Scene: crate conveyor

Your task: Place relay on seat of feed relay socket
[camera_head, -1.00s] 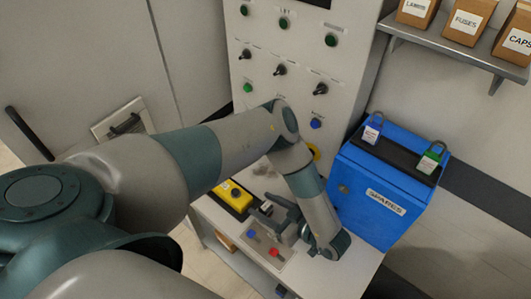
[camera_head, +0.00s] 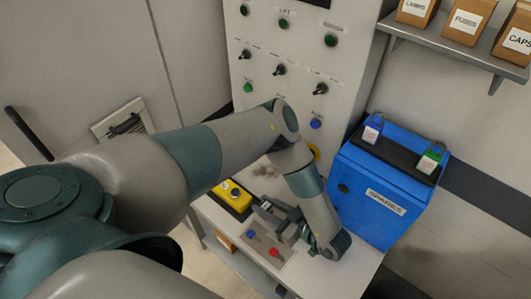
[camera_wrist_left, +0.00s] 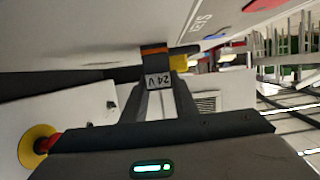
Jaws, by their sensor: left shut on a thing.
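My left gripper (camera_head: 262,212) is low over the bench, left of the blue case. In the left wrist view its fingers (camera_wrist_left: 157,100) are shut on the relay (camera_wrist_left: 158,80), a small block with a pale "24 V" label and a dark end with an orange strip. The relay's dark end is close to a pale surface; I cannot tell whether it touches. In the head view the relay cannot be made out at the gripper. I cannot pick out the feed relay socket or its seat in either view. My right gripper is not in view.
A blue SPARES case (camera_head: 385,195) with two padlocks stands right of my forearm. A yellow box (camera_head: 236,196) with black buttons lies left of the gripper. A plate with a blue button (camera_head: 251,234) and a red button (camera_head: 274,252) is in front. The control cabinet (camera_head: 262,50) rises behind.

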